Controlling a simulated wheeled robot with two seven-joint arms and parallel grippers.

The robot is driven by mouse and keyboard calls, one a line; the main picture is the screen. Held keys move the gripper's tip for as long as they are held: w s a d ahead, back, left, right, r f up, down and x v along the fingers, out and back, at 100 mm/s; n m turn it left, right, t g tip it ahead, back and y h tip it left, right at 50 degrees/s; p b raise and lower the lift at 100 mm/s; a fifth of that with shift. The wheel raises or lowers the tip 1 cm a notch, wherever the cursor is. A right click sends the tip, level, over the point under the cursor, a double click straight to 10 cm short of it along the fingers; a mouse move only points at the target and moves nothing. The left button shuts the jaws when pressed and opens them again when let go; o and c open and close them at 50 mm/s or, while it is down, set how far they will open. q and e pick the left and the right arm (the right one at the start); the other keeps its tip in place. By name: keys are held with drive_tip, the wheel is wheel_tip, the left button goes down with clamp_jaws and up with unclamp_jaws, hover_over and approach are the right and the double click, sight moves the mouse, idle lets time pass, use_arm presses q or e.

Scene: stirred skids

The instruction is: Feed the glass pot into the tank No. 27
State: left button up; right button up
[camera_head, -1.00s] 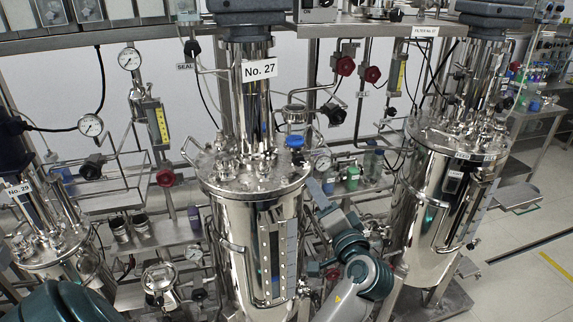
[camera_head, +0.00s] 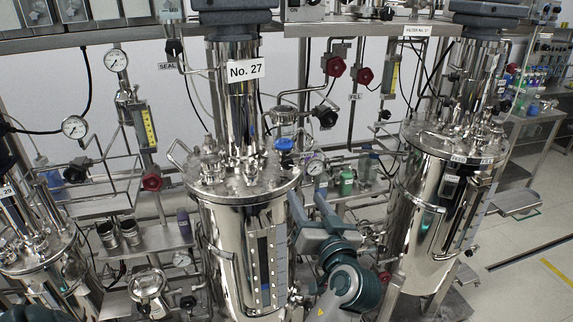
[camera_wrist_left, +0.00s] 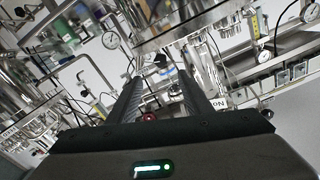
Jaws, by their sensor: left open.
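Tank No. 27 (camera_head: 225,255) is a polished steel vessel with a crowded flanged lid and a column bearing its number label (camera_head: 245,69). My left gripper (camera_head: 308,203) is open, pointing up beside the lid's right edge, below the knob in the picture. Its two dark, parted fingers (camera_wrist_left: 168,95) show in the left wrist view with nothing visibly held. My right gripper is not in view.
Another steel tank (camera_head: 420,220) stands to the right. A smaller tank (camera_head: 45,265) stands at lower left. Pipes, gauges, a black handle (camera_head: 328,117) and red valve handles (camera_head: 334,66) crowd the rack behind. A green bottle (camera_head: 346,182) stands behind my gripper.

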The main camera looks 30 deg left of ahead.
sight(288, 165)
use_arm(q)
drive_tip(key=p+x, duration=0.7)
drive_tip(key=x, duration=0.9)
drive_tip(key=shift+r+p, duration=0.15)
drive_tip(key=shift+p, duration=0.2)
drive_tip(key=shift+w+a, duration=0.3)
drive_tip(key=shift+a, duration=0.2)
drive_tip(key=c, duration=1.1)
drive_tip(key=shift+f, duration=0.2)
